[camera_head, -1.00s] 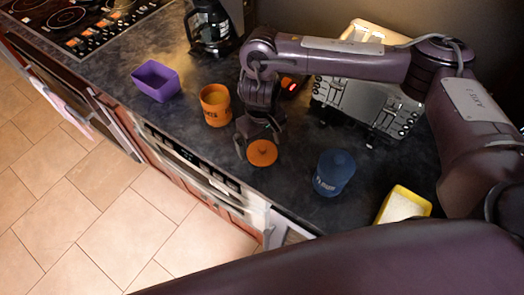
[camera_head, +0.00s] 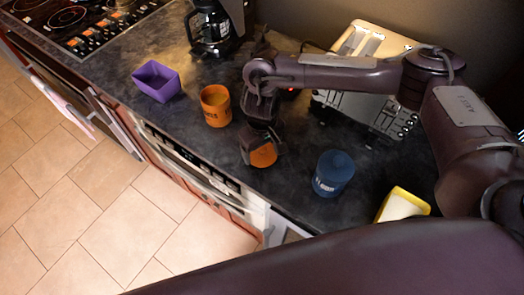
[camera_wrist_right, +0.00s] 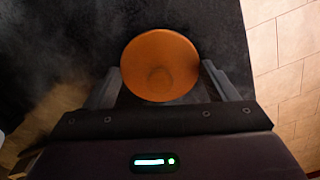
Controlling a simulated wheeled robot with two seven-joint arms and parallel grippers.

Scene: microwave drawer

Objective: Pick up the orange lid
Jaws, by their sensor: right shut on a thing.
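The orange lid (camera_head: 264,156) is a round disc at the counter's front part, in the middle of the head view. My right gripper (camera_head: 262,154) is over it from above, its fingers shut on the lid's two sides. In the right wrist view the lid (camera_wrist_right: 160,66) sits between the two fingertips (camera_wrist_right: 160,76), with a small raised knob in its middle. I cannot tell whether the lid is clear of the counter. An open orange canister (camera_head: 215,105) stands to the left of the lid. My left gripper is not in view.
A blue canister (camera_head: 333,173) stands to the right of the lid, and a yellow-rimmed container (camera_head: 402,205) farther right. A purple bowl (camera_head: 156,81) is at the left. A coffee maker (camera_head: 213,30) and a silver toaster (camera_head: 360,100) are behind. The counter edge is close in front.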

